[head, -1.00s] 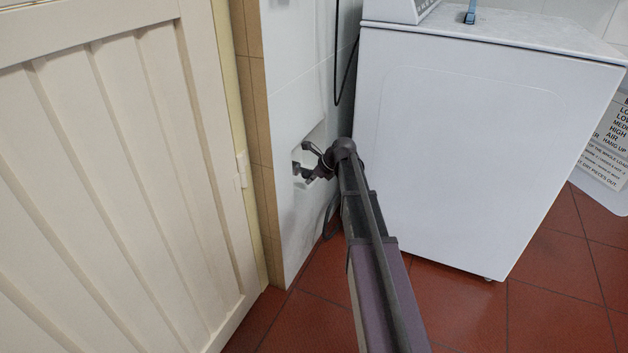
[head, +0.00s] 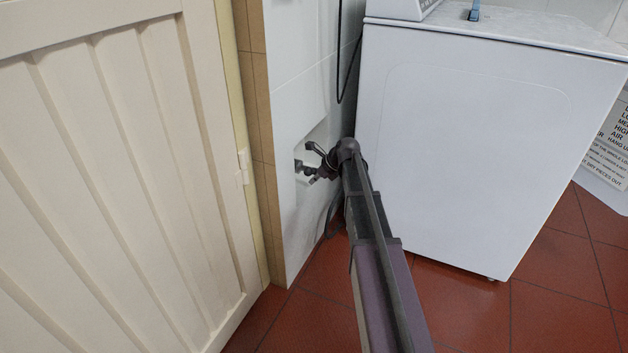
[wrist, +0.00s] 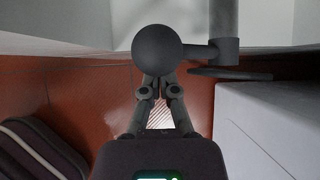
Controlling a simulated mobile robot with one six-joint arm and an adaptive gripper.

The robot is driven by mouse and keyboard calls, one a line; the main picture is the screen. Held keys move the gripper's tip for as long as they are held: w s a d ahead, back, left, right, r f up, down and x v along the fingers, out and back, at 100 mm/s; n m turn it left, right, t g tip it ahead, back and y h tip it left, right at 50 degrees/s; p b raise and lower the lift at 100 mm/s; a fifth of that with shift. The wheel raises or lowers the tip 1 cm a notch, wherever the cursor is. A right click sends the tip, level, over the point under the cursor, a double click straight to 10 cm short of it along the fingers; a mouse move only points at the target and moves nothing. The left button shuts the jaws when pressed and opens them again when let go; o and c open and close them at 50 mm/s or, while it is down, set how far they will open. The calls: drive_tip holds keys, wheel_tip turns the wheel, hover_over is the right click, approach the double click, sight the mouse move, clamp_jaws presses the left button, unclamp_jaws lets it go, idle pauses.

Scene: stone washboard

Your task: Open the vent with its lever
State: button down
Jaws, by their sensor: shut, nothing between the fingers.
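My gripper (head: 312,164) is at the white recessed or boxed fitting (head: 318,136) low on the white tiled wall, which looks like the vent. In the wrist view my gripper (wrist: 158,88) is shut and empty, its fingertips close to the lever's dark round knob (wrist: 157,52). The knob overlaps the tips, so I cannot tell if they touch. A short dark arm joins the knob to a grey rod (wrist: 224,18). In the head view a small dark part of the lever (head: 298,166) shows left of the fingers; my gripper hides much of the fitting.
A white washer or dryer (head: 480,150) stands close at the right of my arm. A dark cable (head: 347,70) hangs down the wall beside it. A cream panelled door (head: 110,180) fills the left. Red tiled floor (head: 310,310) lies below.

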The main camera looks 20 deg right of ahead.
drive_tip(key=s+d+r+p, duration=0.4)
drive_tip(key=d+r+p, duration=0.1)
drive_tip(key=p, duration=0.1)
drive_tip(key=shift+s+d+r, duration=0.15)
drive_tip(key=shift+s+r, duration=0.1)
drive_tip(key=shift+r, duration=0.05)
idle(0.8)
idle(0.6)
drive_tip(key=s+a+r+n+g+h+p, duration=0.1)
drive_tip(key=s+a+n+g+h+p, duration=0.1)
drive_tip(key=s+a+n, duration=0.5)
drive_tip(key=s+a+r+n+g+h+p, duration=0.1)
drive_tip(key=s+a+n+h+p, duration=0.2)
drive_tip(key=s+n, duration=0.75)
drive_tip(key=s+a+r+n+g+p, duration=0.1)
drive_tip(key=s+a+n+g+p, duration=0.1)
drive_tip(key=s+a+n, duration=0.55)
wheel_tip(320, 180, up, 38)
drive_tip(key=d+n+p, duration=0.1)
drive_tip(key=p, duration=3.7)
drive_tip(key=shift+d+r+n, duration=0.15)
drive_tip(key=shift+d+n, duration=0.05)
drive_tip(key=shift+n, duration=0.1)
